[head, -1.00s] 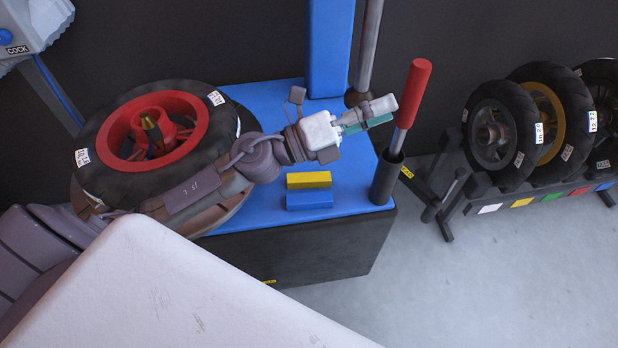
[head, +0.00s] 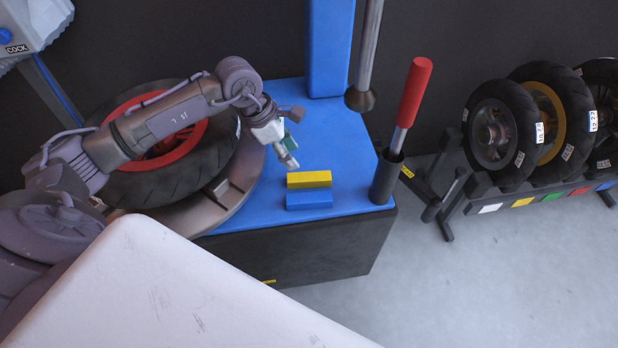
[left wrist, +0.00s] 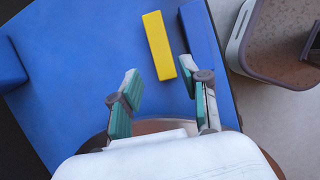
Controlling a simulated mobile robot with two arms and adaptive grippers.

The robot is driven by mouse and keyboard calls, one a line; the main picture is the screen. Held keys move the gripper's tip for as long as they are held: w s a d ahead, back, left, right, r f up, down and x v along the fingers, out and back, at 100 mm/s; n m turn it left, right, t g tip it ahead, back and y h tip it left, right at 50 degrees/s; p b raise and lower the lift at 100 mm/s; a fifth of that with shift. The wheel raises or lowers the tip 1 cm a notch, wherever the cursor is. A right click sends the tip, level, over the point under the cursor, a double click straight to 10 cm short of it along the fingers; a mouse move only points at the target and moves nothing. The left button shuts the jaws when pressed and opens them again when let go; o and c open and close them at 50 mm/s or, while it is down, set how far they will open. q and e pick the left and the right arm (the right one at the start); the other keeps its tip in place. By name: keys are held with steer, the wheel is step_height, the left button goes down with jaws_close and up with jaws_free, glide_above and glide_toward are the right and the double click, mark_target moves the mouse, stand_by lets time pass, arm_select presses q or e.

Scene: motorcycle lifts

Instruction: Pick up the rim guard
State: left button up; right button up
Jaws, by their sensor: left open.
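A small yellow block (head: 309,179) and a blue block (head: 309,200) lie side by side on the blue platform (head: 330,130). I cannot tell for certain which of them is the rim guard. My left gripper (head: 287,152) is open and empty, above the platform just behind and left of the yellow block. In the left wrist view my left gripper (left wrist: 160,73) points toward the yellow block (left wrist: 158,46), which shows between the fingertips but apart from them. The blue block (left wrist: 200,36) lies beyond the right finger. My right gripper is not in view.
A tire with a red rim (head: 199,137) lies on the round turntable (head: 240,185) under my left arm. A red-handled lever (head: 415,92) stands in a black holder (head: 387,178) right of the blocks. A blue column (head: 329,50) rises behind. Several wheels stand on a rack at right.

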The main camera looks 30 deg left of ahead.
arm_select(q)
glide_above(308, 176)
steer(key=s+a, duration=0.1)
steer(key=a, duration=0.1)
step_height(308, 176, down, 4)
steer(key=shift+s+f, duration=0.1)
steer(key=shift+f, duration=0.05)
steer(key=x, duration=0.4)
steer(key=shift+d+f, duration=0.1)
steer(key=shift+d+f+b, duration=0.1)
steer(key=shift+f+b, duration=0.2)
steer(key=shift+f, duration=0.15)
steer(key=c, duration=0.7)
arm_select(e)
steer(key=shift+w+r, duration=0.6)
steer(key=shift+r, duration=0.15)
